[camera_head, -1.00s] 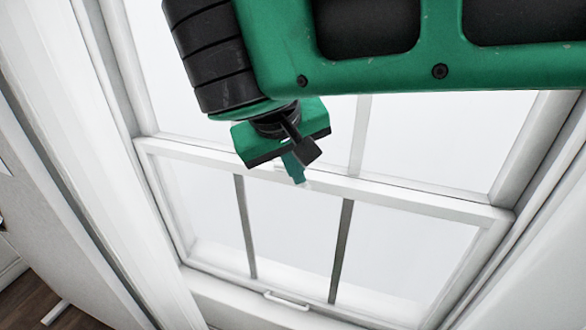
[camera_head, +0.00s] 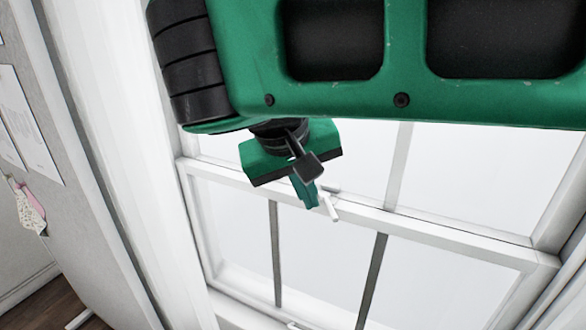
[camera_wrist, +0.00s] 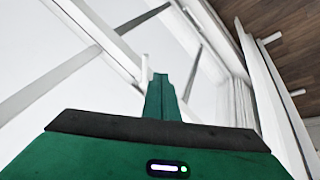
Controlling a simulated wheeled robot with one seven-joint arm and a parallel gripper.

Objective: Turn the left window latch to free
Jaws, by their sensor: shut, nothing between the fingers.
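The white window latch (camera_head: 329,207) sits at the window's middle rail, its small lever standing out from the rail. My green gripper (camera_head: 306,192) is shut and empty, with its fingers right beside the lever, on the lever's left in the head view. In the wrist view the fingers (camera_wrist: 161,96) point at the rail and a white upright piece, apparently the latch lever (camera_wrist: 145,70), stands close to their left side. I cannot tell whether fingers and lever touch. Part of the latch is hidden behind the fingers.
The white middle rail (camera_head: 450,233) crosses the window, with dark thin bars in the lower sash (camera_head: 276,250). A white window frame and wall stand at left, with paper sheets (camera_head: 25,125) pinned to a board. My arm covers the top of the head view.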

